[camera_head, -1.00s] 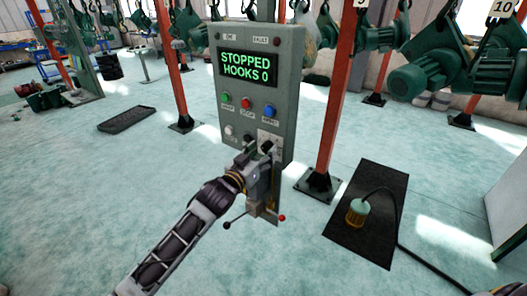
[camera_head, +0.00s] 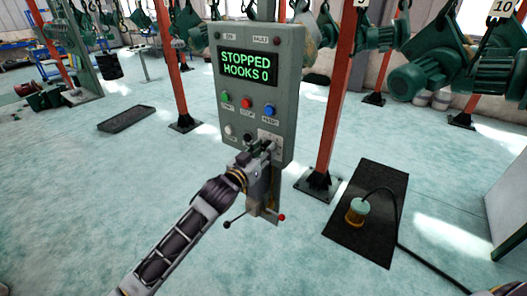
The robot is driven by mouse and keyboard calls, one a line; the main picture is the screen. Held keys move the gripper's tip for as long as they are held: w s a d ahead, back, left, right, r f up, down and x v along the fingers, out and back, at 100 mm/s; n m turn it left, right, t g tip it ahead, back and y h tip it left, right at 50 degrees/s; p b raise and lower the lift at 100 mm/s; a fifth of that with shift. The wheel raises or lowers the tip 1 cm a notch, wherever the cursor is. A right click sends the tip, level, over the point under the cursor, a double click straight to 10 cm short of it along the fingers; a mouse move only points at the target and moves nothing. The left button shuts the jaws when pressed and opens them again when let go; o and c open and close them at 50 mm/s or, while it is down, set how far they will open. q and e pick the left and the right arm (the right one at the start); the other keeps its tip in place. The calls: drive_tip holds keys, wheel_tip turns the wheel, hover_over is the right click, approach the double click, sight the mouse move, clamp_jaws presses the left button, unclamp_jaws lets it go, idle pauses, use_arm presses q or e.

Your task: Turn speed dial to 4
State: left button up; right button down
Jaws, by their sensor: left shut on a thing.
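The grey control panel (camera_head: 285,85) stands upright on a post, and its display reads "STOPPED HOOKS 0" in green. My left gripper (camera_head: 266,148) reaches up from the lower left to the panel's lower right. It is shut at the pale scale plate (camera_head: 269,136), on what looks like the speed dial. The fingers hide the dial, so I cannot read its setting. A black knob (camera_head: 248,136) shows just left of the fingers, and a white button (camera_head: 229,130) is further left.
Green (camera_head: 226,97), red (camera_head: 246,102) and blue (camera_head: 269,110) buttons sit above the gripper. Levers with a black tip (camera_head: 227,225) and a red tip (camera_head: 281,217) stick out below. A red post (camera_head: 328,120) stands close on the right. A pendant (camera_head: 356,211) lies on a dark mat (camera_head: 381,242).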

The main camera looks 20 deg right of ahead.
use_arm(q)
drive_tip(key=shift+m, duration=0.4)
use_arm(e)
drive_tip(key=shift+w+r, duration=0.2)
drive_tip(key=shift+w, duration=0.05)
use_arm(q)
drive_tip(key=m+p, duration=0.1)
drive_tip(key=m, duration=0.1)
drive_tip(key=shift+m, duration=1.5)
drive_tip(key=shift+f+m+h, duration=0.1)
drive_tip(key=shift+m+h, duration=0.2)
drive_tip(key=shift+m, duration=0.8)
use_arm(e)
drive_tip(key=shift+s+a+r, duration=0.25)
drive_tip(key=shift+a+r, duration=0.05)
drive_tip(key=shift+a, duration=0.3)
drive_tip(key=shift+s+a+r, duration=0.2)
drive_tip(key=shift+a+r, duration=0.1)
drive_tip(key=shift+a, duration=0.3)
drive_tip(key=shift+d, duration=0.2)
